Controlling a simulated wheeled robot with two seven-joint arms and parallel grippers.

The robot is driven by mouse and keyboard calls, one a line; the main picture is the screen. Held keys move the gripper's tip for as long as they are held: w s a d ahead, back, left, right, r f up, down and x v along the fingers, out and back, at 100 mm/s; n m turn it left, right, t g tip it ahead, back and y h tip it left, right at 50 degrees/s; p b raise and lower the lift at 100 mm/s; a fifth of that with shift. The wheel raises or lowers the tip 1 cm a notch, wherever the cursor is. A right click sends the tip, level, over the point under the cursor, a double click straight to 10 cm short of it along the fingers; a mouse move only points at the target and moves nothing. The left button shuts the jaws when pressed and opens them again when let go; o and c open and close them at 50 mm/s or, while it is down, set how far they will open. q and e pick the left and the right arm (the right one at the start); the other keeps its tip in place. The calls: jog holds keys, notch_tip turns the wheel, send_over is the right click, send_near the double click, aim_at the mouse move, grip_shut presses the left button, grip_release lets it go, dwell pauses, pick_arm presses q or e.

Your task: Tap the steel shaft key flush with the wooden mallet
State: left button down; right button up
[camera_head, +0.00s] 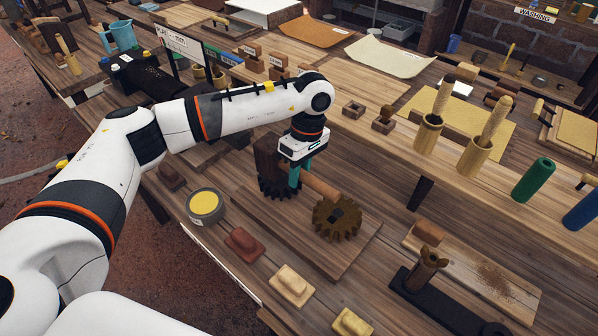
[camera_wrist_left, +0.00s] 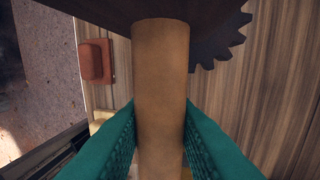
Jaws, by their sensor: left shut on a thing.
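My left gripper (camera_head: 294,178) is shut on the handle of the wooden mallet (camera_head: 321,187), above the wooden board. The mallet's dark brown head (camera_head: 267,158) is left of the gripper, and the handle sticks out to the right. In the left wrist view the teal fingers (camera_wrist_left: 160,140) press both sides of the round handle (camera_wrist_left: 160,80). A brown gear (camera_head: 325,222) lies on the board, right of the gripper. A darker gear (camera_head: 268,190) is below the mallet head, partly hidden. I cannot clearly make out the steel key. My right gripper is out of view.
A tin with yellow contents (camera_head: 205,205), a red-brown block (camera_head: 244,244) and pale blocks (camera_head: 292,286) lie along the front edge. Wooden cups with tools (camera_head: 428,132) stand on the raised shelf behind. A black stand (camera_head: 425,270) is at right.

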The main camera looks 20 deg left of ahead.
pick_arm(q)
jog(key=shift+s, duration=0.1)
jog(key=shift+f+b, duration=0.2)
jog(key=shift+b, duration=0.25)
jog(key=shift+r, duration=0.1)
jog(key=shift+r+p, duration=0.45)
jog(key=shift+r, duration=1)
